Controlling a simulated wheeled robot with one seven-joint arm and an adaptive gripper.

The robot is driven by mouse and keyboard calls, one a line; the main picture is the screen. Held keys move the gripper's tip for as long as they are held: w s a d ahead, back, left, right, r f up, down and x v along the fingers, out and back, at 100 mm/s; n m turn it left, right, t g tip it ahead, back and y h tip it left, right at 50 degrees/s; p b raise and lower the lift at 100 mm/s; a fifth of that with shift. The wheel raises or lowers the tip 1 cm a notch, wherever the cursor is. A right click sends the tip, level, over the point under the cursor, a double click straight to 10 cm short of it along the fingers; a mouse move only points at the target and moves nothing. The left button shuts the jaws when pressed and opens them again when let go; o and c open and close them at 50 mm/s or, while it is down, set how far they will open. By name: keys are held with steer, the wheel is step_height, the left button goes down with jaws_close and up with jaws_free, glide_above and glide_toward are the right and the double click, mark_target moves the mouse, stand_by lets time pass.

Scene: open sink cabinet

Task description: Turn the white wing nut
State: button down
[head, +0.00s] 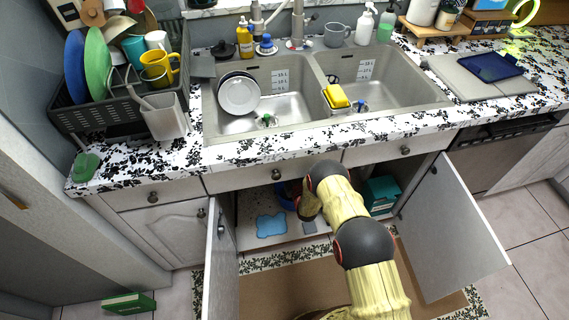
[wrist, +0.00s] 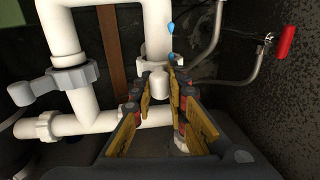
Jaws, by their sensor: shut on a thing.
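The white wing nut (wrist: 158,68) sits on the white vertical drain pipe (wrist: 157,28) in the wrist view. My gripper (wrist: 160,88) is around its lower part, one yellow-padded finger on each side, and is shut on it. The fingers hide parts of the nut's sides. Blue water drops (wrist: 170,28) show beside the pipe just above the nut. In the head view my arm reaches into the open cabinet under the sink, and my gripper and the nut are hidden there.
A second pipe on the left carries a grey-white winged nut (wrist: 70,80) and a lower collar (wrist: 50,126). Thin metal hoses and a red handle (wrist: 286,42) are at right. Open cabinet doors flank my arm, left (head: 222,262) and right (head: 450,230). A blue cloth (head: 271,225) lies on the cabinet floor.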

steer(key=shift+w+r, duration=0.1)
stand_by(0.5)
steer(key=shift+w+d+n+g+y, duration=0.35)
steer(key=shift+n+g+y, duration=0.55)
steer(key=shift+y, duration=0.25)
steer(key=shift+w+d+n+g+y, duration=0.25)
steer(key=shift+d+n+g+y, duration=0.15)
steer(key=shift+n+g+y, duration=0.65)
steer(key=shift+w+d+n+g+y, duration=0.35)
steer(key=shift+n+g+y, duration=0.4)
steer(key=shift+y, duration=0.55)
steer(key=shift+r, duration=0.1)
steer(key=c, duration=1.8)
jaws_free()
steer(key=shift+o, duration=0.2)
steer(key=shift+s, duration=0.1)
